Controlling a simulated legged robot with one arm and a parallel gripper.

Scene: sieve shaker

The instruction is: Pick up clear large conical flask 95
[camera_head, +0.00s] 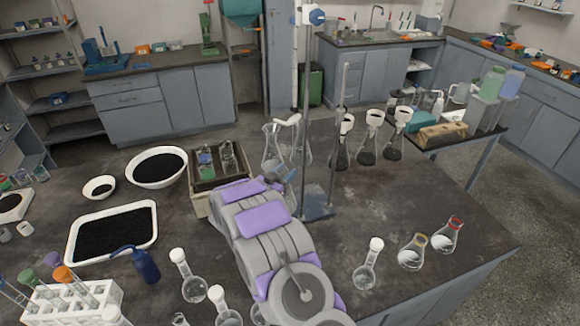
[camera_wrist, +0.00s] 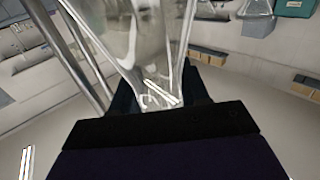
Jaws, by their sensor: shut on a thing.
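A clear conical flask (camera_wrist: 135,45) fills the upper middle of the wrist view, narrowing toward my gripper (camera_wrist: 160,105), whose dark fingers are shut on it. In the head view a clear flask (camera_head: 271,150) stands out just beyond the end of my arm, beside the metal stand, and seems to be the held one. My gripper (camera_head: 287,178) is mostly hidden there behind my grey and purple arm. I cannot tell whether the flask's base touches the bench. A label with its number is not readable.
A retort stand (camera_head: 335,130) rises close to the right of my gripper. Several flasks with dark contents (camera_head: 367,150) stand behind it. A wooden crate with bottles (camera_head: 203,203) is close on the left. Two flasks (camera_head: 412,255) stand at right. The bench right of the stand is fairly clear.

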